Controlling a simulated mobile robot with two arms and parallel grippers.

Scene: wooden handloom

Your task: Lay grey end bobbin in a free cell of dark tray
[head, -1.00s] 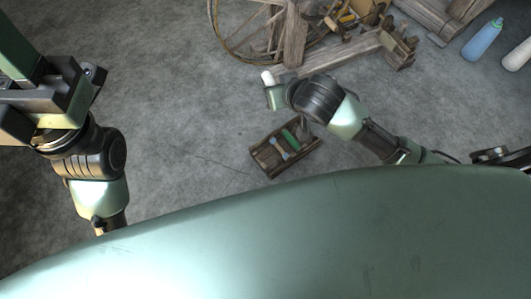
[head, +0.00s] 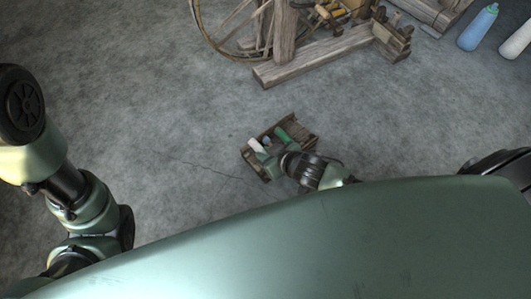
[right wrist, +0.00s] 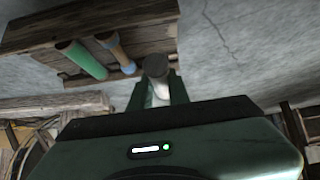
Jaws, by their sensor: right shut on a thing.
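The dark wooden tray (head: 301,133) lies on the floor in the head view, and its slatted side shows in the right wrist view (right wrist: 85,18). A green bobbin (head: 282,133) and a blue-ended bobbin (head: 266,140) lie in it; both show in the right wrist view, green (right wrist: 82,60) and blue with tan (right wrist: 118,52). My right gripper (right wrist: 157,88) is shut on the grey end bobbin (right wrist: 156,68), which looks pale in the head view (head: 255,145). It overlaps the tray's left end there; its height above the tray is unclear. My left gripper is out of view; only its arm shows.
A wooden spinning wheel frame (head: 310,55) stands beyond the tray. Large blue (head: 478,27) and white (head: 516,40) bottle-like spools are at the upper right. Grey floor left of the tray is clear.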

